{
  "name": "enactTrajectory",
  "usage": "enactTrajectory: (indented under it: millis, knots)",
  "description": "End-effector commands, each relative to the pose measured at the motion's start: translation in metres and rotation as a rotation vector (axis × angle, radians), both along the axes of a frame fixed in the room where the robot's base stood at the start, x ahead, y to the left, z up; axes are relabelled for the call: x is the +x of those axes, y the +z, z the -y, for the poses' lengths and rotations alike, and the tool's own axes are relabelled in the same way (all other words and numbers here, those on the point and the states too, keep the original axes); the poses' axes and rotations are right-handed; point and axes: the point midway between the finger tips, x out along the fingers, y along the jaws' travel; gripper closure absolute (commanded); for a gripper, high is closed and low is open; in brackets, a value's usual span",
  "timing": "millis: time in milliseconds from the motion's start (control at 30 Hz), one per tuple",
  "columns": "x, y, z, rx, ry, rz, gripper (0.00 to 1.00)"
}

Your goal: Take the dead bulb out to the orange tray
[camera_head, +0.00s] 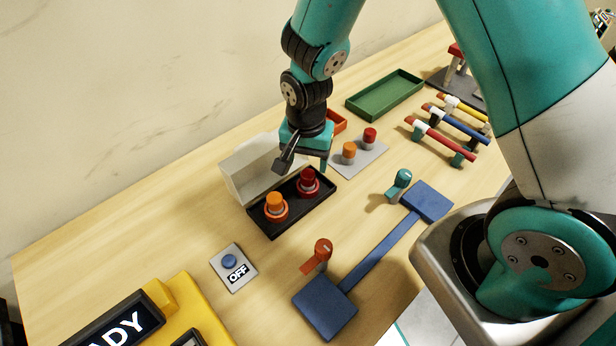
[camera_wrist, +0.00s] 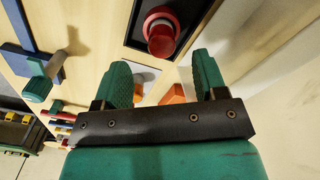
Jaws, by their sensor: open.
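A black lamp holder (camera_head: 280,222) bears an orange bulb (camera_head: 275,201) at its left and a dark red bulb (camera_head: 307,180) at its right, each upright in a ring socket. I cannot tell from their look which bulb is dead. My gripper (camera_head: 303,162) is open and empty, close above and behind the red bulb. In the wrist view the red bulb (camera_wrist: 162,38) shows beyond the fingers (camera_wrist: 162,78), not between them. The orange tray (camera_head: 338,121) is behind my gripper, partly hidden; a bit of it shows between the fingers in the wrist view (camera_wrist: 174,95).
A grey plate (camera_head: 372,158) right of the holder carries an orange and a red bulb. A pale open cover (camera_head: 243,172) stands behind the holder. A green tray (camera_head: 385,95), colored rods, a blue bracket (camera_head: 380,252) with two levers, and an OFF button plate (camera_head: 233,268) surround it.

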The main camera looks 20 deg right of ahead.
Motion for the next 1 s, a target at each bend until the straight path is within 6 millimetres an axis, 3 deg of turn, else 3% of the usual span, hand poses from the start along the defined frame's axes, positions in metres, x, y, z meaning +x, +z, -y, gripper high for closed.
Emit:
enactTrajectory:
  millis: [233,533,833,867,1000]
  knots:
    - [0.002,-0.014,0.003,0.000,-0.001,-0.003,0.35]
    - [0.007,-0.052,0.007,0.000,0.000,-0.002,0.35]
    - [0.008,-0.058,0.006,0.002,0.001,0.001,0.35]
    - [0.008,-0.058,0.006,0.002,0.001,0.001,0.37]
    - [0.008,-0.058,0.006,0.001,0.001,0.001,0.69]
